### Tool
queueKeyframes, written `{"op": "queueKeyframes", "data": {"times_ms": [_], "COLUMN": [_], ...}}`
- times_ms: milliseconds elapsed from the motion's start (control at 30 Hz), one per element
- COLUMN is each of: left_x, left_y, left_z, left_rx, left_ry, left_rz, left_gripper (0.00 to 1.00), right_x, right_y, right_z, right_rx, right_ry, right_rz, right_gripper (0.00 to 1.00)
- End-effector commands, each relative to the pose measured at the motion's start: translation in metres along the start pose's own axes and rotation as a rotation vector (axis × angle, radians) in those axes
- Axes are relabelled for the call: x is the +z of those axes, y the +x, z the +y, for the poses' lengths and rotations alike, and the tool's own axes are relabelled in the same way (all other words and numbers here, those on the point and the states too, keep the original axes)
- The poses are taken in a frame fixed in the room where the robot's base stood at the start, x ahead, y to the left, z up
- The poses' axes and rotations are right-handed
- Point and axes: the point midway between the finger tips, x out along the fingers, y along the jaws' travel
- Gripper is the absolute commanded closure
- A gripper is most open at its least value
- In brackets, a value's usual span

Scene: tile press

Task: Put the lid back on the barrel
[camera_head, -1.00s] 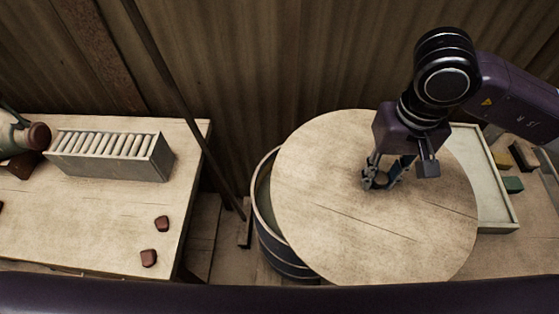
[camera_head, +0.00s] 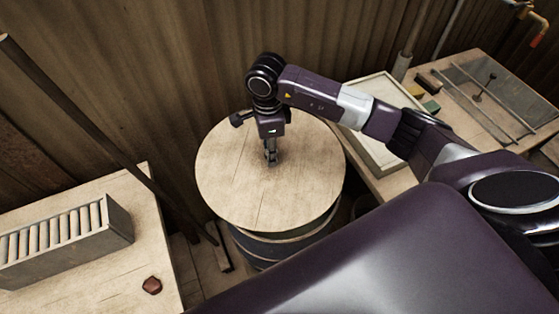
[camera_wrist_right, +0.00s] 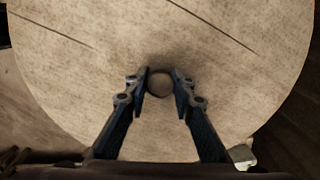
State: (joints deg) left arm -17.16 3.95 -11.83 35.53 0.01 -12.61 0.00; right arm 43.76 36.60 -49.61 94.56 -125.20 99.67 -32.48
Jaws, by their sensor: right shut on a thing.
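The lid (camera_head: 230,190) is a wide round pale wooden disc with dark cracks. It lies over the top of the barrel (camera_head: 272,248), hiding its opening. The dark-banded barrel side shows below the lid's front edge. I cannot tell whether the lid rests on the rim or hangs just above it. My right gripper (camera_head: 271,160) points down at the lid's middle and is shut on its small round knob. In the right wrist view the knob (camera_wrist_right: 160,85) sits between the two fingers, with the lid (camera_wrist_right: 90,85) filling most of the picture. My left gripper is not in view.
A left table (camera_head: 95,270) holds a grey rack (camera_head: 115,225) of pale rods and a red-brown lump (camera_head: 152,285). A right bench (camera_head: 480,62) carries a pale tray (camera_head: 385,165) and small blocks close to my right arm. A corrugated wall stands behind; a dark pole leans there.

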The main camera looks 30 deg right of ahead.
Motion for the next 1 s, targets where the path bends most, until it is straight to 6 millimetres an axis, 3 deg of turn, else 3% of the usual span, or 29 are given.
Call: {"op": "queueKeyframes", "data": {"times_ms": [100,300,667,1000], "left_x": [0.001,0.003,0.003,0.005], "left_y": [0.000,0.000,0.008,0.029], "left_z": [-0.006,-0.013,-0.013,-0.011], "left_rx": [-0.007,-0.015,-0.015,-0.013], "left_ry": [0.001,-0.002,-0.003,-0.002], "left_rz": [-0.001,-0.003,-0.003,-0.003], "left_gripper": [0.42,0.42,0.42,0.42], "right_x": [-0.012,-0.024,-0.026,-0.026], "right_y": [0.028,0.054,0.069,0.100], "right_z": [-0.002,-0.003,-0.003,-0.004], "right_rx": [0.004,-0.001,-0.002,-0.002], "right_ry": [0.210,0.404,0.438,0.437], "right_rz": [0.000,-0.003,-0.004,-0.004], "right_gripper": [1.00,1.00,1.00,1.00]}}
